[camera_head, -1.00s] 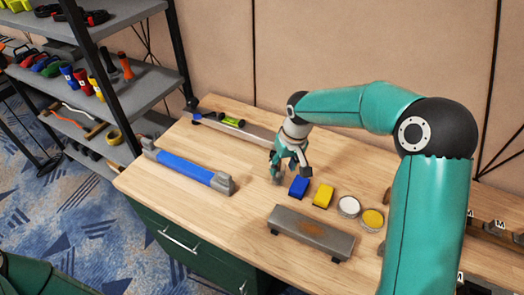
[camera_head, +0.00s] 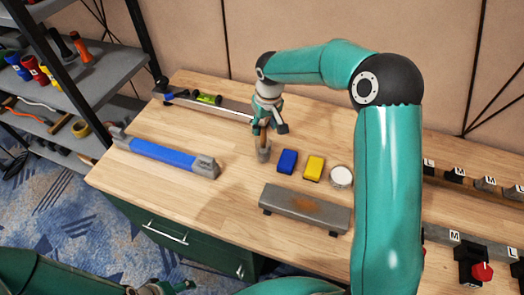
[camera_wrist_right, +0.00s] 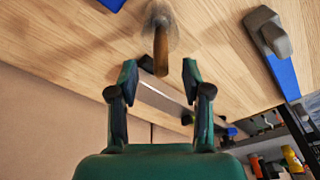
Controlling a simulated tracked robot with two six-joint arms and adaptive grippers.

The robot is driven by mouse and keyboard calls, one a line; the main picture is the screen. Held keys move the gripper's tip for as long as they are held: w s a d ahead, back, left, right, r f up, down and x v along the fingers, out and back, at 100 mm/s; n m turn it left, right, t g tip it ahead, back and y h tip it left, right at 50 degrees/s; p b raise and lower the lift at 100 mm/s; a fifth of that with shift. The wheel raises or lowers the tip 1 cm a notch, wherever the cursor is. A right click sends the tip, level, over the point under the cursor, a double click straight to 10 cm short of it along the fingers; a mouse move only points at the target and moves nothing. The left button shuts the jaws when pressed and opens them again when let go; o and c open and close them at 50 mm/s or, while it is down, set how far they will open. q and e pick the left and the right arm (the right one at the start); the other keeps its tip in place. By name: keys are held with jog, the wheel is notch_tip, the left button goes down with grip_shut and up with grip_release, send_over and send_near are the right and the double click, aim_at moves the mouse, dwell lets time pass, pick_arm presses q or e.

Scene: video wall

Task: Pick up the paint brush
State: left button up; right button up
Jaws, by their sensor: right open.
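The paint brush (camera_head: 264,143) stands upright in a small grey cup (camera_head: 263,155) on the wooden workbench, its brown handle pointing up. My right gripper (camera_head: 267,126) is directly above it, fingers pointing down. In the right wrist view the brush handle (camera_wrist_right: 161,52) reaches toward the gap between the fingertips of the open right gripper (camera_wrist_right: 159,78). The fingers stand apart on either side and do not touch the handle. Part of my left gripper (camera_head: 160,288) shows at the bottom edge; its fingertips are not clear.
A grey rusty block (camera_head: 305,208) lies in front.

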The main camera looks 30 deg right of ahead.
aim_at(264, 136)
jog(key=shift+s+f, duration=0.15)
jog(key=f, duration=0.1)
jog(key=f+b, duration=0.1)
jog(key=f, duration=0.1)
jog(key=f+b, duration=0.1)
jog(key=f, duration=0.1)
jog(key=shift+w+f, duration=0.15)
jog(key=shift+w, duration=0.25)
grip_shut()
